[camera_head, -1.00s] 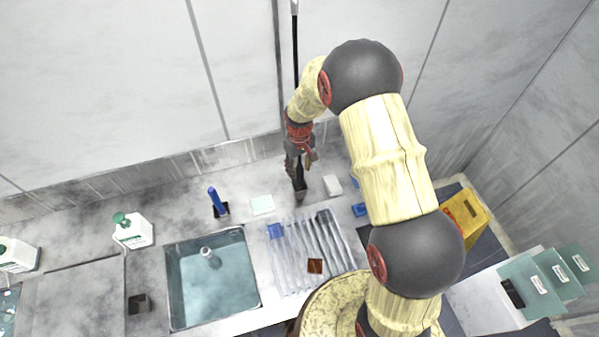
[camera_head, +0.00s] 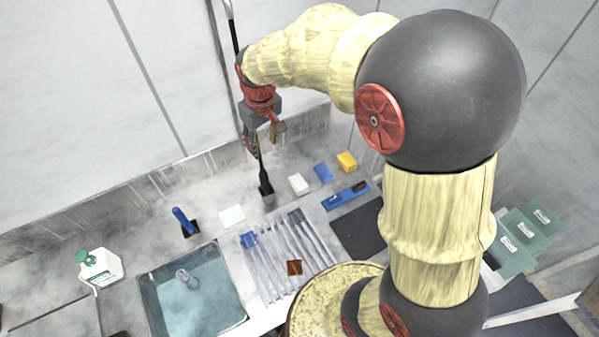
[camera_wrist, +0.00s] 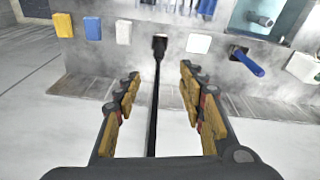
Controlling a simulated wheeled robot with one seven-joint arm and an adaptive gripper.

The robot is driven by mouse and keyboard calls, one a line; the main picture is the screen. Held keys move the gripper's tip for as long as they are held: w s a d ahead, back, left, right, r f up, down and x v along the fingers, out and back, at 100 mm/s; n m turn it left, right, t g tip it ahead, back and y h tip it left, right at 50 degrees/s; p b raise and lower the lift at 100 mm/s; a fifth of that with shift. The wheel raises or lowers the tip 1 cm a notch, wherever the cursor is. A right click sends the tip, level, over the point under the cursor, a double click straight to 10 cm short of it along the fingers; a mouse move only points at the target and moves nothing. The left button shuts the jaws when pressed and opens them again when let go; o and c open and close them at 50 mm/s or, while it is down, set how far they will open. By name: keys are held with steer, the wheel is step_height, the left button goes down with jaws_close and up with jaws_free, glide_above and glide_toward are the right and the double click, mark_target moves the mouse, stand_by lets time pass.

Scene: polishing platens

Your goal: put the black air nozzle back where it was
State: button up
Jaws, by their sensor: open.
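The black air nozzle (camera_head: 265,186) stands low at its black holder on the counter by the back wall. A thin black line runs up from it past my gripper (camera_head: 263,146). In the wrist view the nozzle (camera_wrist: 160,44) is ahead of the fingers, and the black line passes between them in the picture. My gripper is open, its fingers spread on either side of the line and well above the nozzle. I cannot tell where nozzle and holder meet.
A blue handle (camera_head: 184,220) leans in a black holder to the left. A white block (camera_head: 298,184) and a pale square (camera_head: 232,216) flank the nozzle. The sink (camera_head: 195,290) and a ribbed rack (camera_head: 275,262) lie in front.

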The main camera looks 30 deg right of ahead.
steer(key=s+r+t, duration=0.1)
steer(key=s+r, duration=0.3)
steer(key=s, duration=0.3)
steer(key=s+r+m+t, duration=0.1)
steer(key=s+r, duration=0.3)
steer(key=s, duration=0.4)
steer(key=s+r+m+t, duration=0.1)
steer(key=s+r+t, duration=0.1)
steer(key=s+r, duration=0.2)
steer(key=s, duration=0.3)
steer(key=shift+s+r, duration=0.35)
steer(key=shift+s, duration=0.05)
steer(key=shift+s, duration=0.1)
